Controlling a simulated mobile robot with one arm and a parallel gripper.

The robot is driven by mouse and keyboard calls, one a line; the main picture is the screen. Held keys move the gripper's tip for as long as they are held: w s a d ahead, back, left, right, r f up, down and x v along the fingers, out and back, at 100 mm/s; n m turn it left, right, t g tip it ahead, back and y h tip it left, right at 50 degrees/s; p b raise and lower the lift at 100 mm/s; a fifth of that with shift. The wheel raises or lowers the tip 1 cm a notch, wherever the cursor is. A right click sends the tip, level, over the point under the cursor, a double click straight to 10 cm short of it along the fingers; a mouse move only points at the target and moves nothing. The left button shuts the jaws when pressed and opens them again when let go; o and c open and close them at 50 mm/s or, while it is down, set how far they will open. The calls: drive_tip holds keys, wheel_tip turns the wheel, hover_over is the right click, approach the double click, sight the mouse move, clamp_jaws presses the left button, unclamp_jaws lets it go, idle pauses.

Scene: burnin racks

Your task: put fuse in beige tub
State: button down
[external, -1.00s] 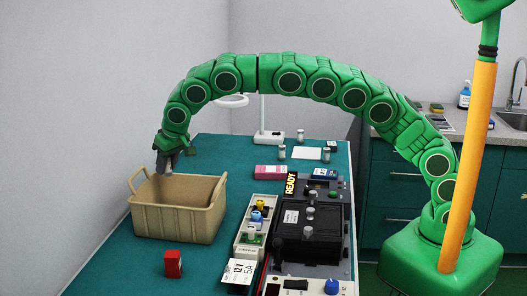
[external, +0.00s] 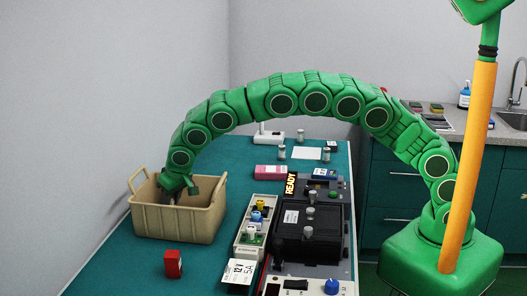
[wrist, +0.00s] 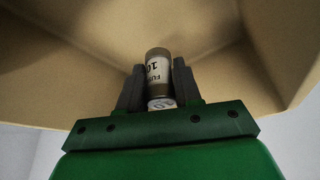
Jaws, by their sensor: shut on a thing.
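The beige tub (external: 178,222) stands on the teal table at its left side, with a raised handle at each end. My gripper (wrist: 157,88) reaches down into the tub, and its fingertips are hidden behind the tub's wall in the external view. In the wrist view the gripper is shut on the fuse (wrist: 158,66), a small cylinder with metal caps and a white printed label. The tub's inner walls (wrist: 235,70) surround the fuse in that view. I cannot tell whether the fuse touches the tub's floor.
A red block (external: 173,264) stands in front of the tub. A tray of coloured parts (external: 254,226) and a black test unit (external: 308,235) lie to the right.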

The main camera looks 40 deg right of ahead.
drive_tip(key=shift+f, duration=1.95)
drive_tip(key=shift+f, duration=0.1)
drive_tip(key=c, duration=0.8)
unclamp_jaws()
drive_tip(key=v, duration=1.2)
drive_tip(key=shift+d, duration=0.1)
